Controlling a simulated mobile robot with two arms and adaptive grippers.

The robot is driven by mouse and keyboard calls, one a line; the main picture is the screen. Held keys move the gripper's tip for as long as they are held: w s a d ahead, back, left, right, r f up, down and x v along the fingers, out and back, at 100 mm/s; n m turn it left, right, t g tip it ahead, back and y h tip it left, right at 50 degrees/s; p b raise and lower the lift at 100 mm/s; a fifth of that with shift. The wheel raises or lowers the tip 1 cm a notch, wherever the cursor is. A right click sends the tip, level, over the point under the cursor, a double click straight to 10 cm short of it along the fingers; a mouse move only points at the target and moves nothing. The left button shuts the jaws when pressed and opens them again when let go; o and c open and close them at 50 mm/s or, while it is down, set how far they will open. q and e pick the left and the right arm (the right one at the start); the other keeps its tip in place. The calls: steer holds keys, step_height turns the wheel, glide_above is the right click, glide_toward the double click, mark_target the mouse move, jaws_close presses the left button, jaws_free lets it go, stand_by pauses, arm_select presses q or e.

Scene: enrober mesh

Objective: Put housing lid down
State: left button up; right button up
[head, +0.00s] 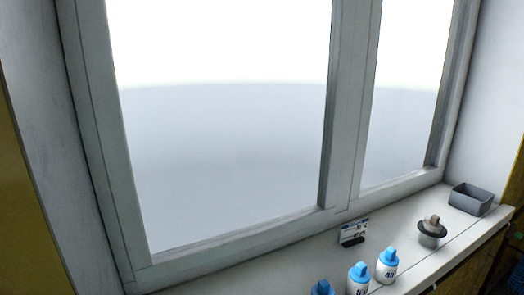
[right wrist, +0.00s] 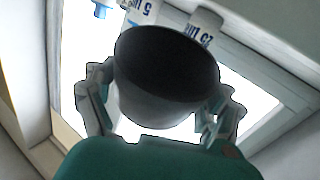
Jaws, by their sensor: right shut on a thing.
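My right gripper (right wrist: 163,100) shows in the right wrist view, its teal body at the bottom and a grey finger on each side. It is shut on a round, cup-like grey piece with a dark face, which I take to be the housing lid (right wrist: 166,62). The dark face is turned toward the top of the picture, and the fingers hold the piece by its sides. The head view shows neither gripper and not this held piece. My left gripper is not in view.
In the head view, white bottles with blue caps (head: 387,266) stand on the pale window sill (head: 275,270). Behind them are a small printed card (head: 353,232), a dark dish (head: 431,230) with a brownish knob and a grey open bin (head: 471,199). The left sill is clear.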

steer(key=s, duration=0.1)
steer(key=s+f, duration=0.1)
steer(key=s, duration=0.3)
steer(key=shift+s+f, duration=0.15)
steer(key=shift+f, duration=0.2)
steer(key=shift+f, duration=0.1)
